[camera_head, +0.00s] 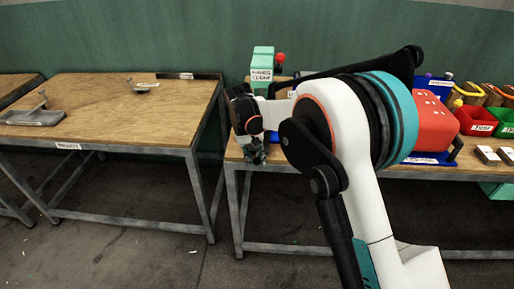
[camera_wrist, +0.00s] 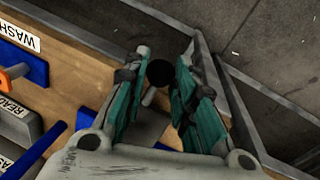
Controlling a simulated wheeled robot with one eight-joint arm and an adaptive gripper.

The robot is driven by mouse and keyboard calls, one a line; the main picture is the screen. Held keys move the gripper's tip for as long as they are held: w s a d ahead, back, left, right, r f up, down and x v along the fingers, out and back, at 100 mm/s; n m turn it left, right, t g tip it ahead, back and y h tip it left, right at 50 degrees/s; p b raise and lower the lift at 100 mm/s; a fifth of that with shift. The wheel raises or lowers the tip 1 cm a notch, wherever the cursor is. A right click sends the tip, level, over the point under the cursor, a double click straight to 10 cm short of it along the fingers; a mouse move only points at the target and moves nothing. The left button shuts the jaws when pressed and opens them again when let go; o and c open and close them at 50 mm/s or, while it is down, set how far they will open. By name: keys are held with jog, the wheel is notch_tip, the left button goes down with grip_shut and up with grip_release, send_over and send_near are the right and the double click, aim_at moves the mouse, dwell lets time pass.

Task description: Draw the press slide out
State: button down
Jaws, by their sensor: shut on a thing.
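The press is a teal block (camera_head: 262,68) with a white label and a red ball knob (camera_head: 280,58), on the right-hand bench in the head view. In the wrist view a black round knob (camera_wrist: 160,73) on a short pale stem sits between my teal-padded fingers, and a grey slab (camera_wrist: 150,126), which appears to be the press slide, lies below it. My gripper (camera_wrist: 166,66) is shut on the knob. In the head view my gripper (camera_head: 254,152) is low at the bench's front edge, below the press. My arm hides much of the press's lower part and the slide there.
The right bench (camera_head: 238,148) also carries a red box (camera_head: 433,125), a red bin (camera_head: 474,120) and a green bin. The left bench (camera_head: 125,115) holds a grey metal tool. In the wrist view a blue tray and a WASH label (camera_wrist: 18,35) lie left. Floor in front is clear.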

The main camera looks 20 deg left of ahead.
jog(key=s, duration=0.3)
jog(key=shift+s+d, duration=0.3)
jog(key=shift+d, duration=0.1)
jog(key=c, duration=1.3)
grip_release()
notch_tip(320, 180, up, 12)
jog(key=a, duration=0.2)
jog(key=shift+s, duration=0.45)
jog(key=shift+f, duration=0.15)
